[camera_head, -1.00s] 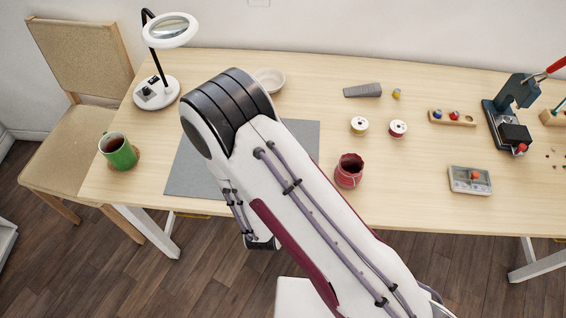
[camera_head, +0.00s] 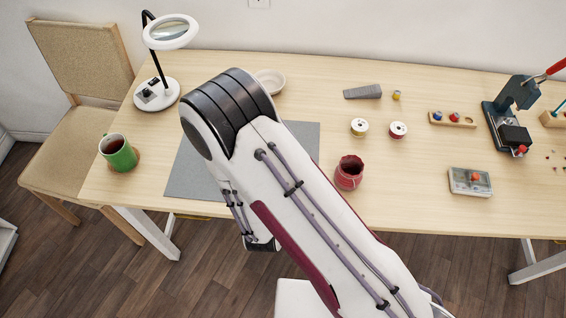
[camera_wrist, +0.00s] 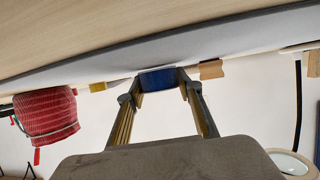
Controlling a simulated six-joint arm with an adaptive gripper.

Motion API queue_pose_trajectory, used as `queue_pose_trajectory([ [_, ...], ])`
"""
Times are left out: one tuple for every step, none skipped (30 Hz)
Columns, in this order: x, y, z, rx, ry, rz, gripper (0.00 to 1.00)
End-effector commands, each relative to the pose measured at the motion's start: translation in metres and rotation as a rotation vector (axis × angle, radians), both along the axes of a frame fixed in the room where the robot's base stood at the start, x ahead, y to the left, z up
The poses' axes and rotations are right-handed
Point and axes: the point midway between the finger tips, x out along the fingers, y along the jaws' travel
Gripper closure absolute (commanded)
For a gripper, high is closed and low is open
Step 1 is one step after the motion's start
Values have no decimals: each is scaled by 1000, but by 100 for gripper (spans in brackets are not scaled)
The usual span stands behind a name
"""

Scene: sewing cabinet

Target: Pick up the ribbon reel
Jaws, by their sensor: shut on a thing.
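My gripper (camera_wrist: 160,82) shows in the wrist view, its two fingers shut on a dark blue thing. I take this for the ribbon reel (camera_wrist: 158,80); it is small and seen from one side, so its full shape is hidden. It sits between the fingertips, in front of the grey mat's edge. In the head view my arm's upper links hide the gripper and the held thing. Two other reels stand on the table in the head view, a yellow one (camera_head: 359,127) and a red one (camera_head: 397,130), both with pale rims.
A grey mat (camera_head: 195,165) lies under my arm. A red pot (camera_head: 349,172) stands right of it and shows in the wrist view (camera_wrist: 45,115). A magnifier lamp (camera_head: 158,93) and a green mug (camera_head: 118,153) are left.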

Motion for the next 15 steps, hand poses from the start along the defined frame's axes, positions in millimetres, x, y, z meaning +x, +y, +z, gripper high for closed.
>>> queue_pose_trajectory([
  [0, 0, 3, 1, -1, 0, 81],
  [0, 0, 4, 1, -1, 0, 81],
  [0, 0, 6, 1, 0, 0, 81],
  [0, 0, 8, 1, 0, 0, 81],
  [0, 0, 10, 1, -1, 0, 81],
  [0, 0, 13, 2, -1, 0, 81],
  [0, 0, 16, 2, -1, 0, 81],
  [0, 0, 18, 2, -1, 0, 81],
  [0, 0, 22, 2, -1, 0, 81],
  [0, 0, 25, 3, -2, 0, 81],
  [0, 0, 28, 2, -2, 0, 81],
  [0, 0, 32, 2, -2, 0, 81],
  [0, 1, 35, 2, -2, 0, 81],
  [0, 1, 38, 3, -2, 0, 81],
  [0, 0, 43, 3, -1, 0, 81],
])
